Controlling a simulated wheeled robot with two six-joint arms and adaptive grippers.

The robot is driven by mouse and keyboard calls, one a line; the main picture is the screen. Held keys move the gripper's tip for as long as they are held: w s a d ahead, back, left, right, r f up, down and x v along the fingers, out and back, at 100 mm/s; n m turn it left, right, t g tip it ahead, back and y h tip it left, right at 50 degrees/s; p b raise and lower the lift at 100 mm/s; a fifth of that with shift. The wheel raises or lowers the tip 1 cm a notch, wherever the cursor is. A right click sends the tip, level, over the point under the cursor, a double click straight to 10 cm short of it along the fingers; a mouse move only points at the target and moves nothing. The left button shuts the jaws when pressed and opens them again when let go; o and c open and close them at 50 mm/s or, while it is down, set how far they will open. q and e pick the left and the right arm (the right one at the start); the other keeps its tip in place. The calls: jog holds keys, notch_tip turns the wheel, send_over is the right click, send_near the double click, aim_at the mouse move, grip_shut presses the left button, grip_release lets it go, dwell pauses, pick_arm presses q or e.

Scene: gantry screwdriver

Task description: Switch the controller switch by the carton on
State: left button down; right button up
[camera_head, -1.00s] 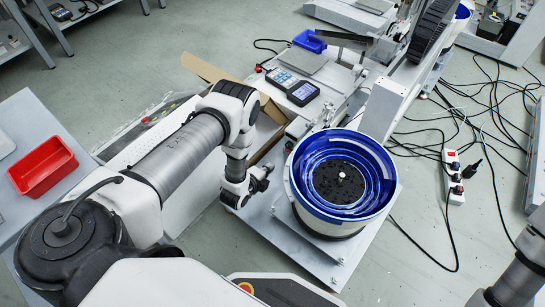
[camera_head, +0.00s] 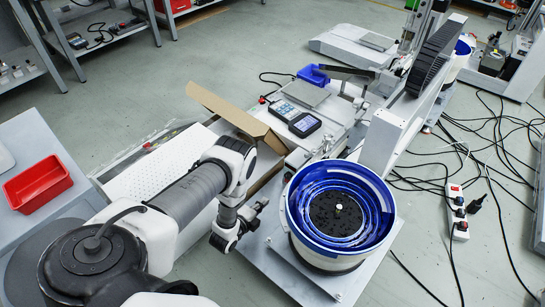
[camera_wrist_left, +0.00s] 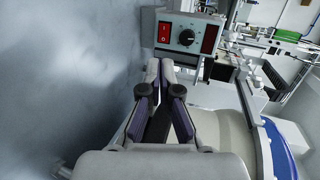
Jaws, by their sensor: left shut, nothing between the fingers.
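A grey controller box (camera_wrist_left: 187,22) shows at the top of the left wrist view. It has a red rocker switch (camera_wrist_left: 165,32), a dark knob and a red display window. I cannot tell which way the rocker is tipped. My left gripper (camera_wrist_left: 160,67) is shut and empty, its tips just below the box and near the switch; I cannot tell whether they touch. In the head view my left gripper (camera_head: 257,208) is left of the blue-lined feeder bowl. The open brown carton (camera_head: 229,110) stands behind my left arm, which partly hides it. My right gripper is out of view.
The round feeder bowl (camera_head: 381,213) stands close to the right of my left gripper. Two small display units (camera_head: 305,124) lie on the bench behind. A red tray (camera_head: 37,183) sits at far left. Cables and a power strip (camera_head: 459,212) lie on the floor at right.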

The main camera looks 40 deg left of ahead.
aim_at(286, 180)
pick_arm(q)
jog(key=b+x, duration=0.6)
jog(key=x, duration=0.5)
jog(key=shift+w+b, duration=0.35)
jog(key=shift+w, duration=0.1)
jog(key=shift+w+a+r, duration=0.1)
jog(key=shift+w+r, duration=0.05)
jog(key=shift+w, duration=0.4)
jog(key=shift+r, duration=0.1)
